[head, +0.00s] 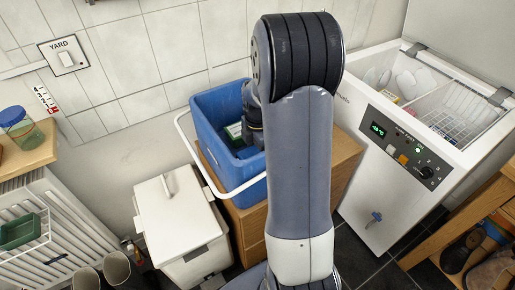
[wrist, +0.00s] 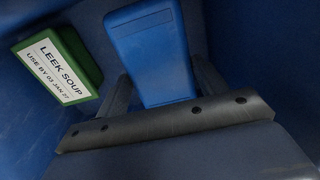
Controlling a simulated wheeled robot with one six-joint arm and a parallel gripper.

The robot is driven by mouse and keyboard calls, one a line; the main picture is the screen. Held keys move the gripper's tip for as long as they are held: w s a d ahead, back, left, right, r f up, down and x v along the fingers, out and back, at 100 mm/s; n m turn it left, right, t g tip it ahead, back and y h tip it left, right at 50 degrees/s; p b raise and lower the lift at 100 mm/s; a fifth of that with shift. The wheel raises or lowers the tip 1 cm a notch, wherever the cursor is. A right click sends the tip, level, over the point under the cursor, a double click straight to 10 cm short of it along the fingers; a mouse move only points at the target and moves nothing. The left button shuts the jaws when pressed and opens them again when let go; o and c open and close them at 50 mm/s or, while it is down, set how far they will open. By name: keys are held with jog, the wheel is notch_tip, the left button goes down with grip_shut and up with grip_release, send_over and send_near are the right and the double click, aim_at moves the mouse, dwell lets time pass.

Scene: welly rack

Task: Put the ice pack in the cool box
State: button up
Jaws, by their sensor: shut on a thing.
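The blue cool box (head: 212,150) stands open on a wooden unit, with its white handle swung to the front left. My gripper (head: 252,135) reaches down inside it, partly hidden by my arm. In the wrist view my gripper (wrist: 162,92) is shut on the ice pack (wrist: 152,50), a blue slab with a darker label panel, held between the two fingers. Blue cool box walls surround it there. I cannot tell whether the ice pack touches the bottom. The head view does not show the ice pack.
A green tub labelled leek soup (wrist: 62,68) is in the cool box, left of the ice pack. A white lidded bin (head: 180,235) stands at the left. An open chest freezer (head: 400,150) stands right. A slatted rack (head: 55,225) is at far left.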

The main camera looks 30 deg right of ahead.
jog(key=shift+f+b, duration=0.3)
jog(key=shift+f, duration=0.25)
jog(key=o, duration=1.2)
notch_tip(320, 180, up, 13)
jog(key=p, duration=0.2)
jog(key=shift+r, duration=0.15)
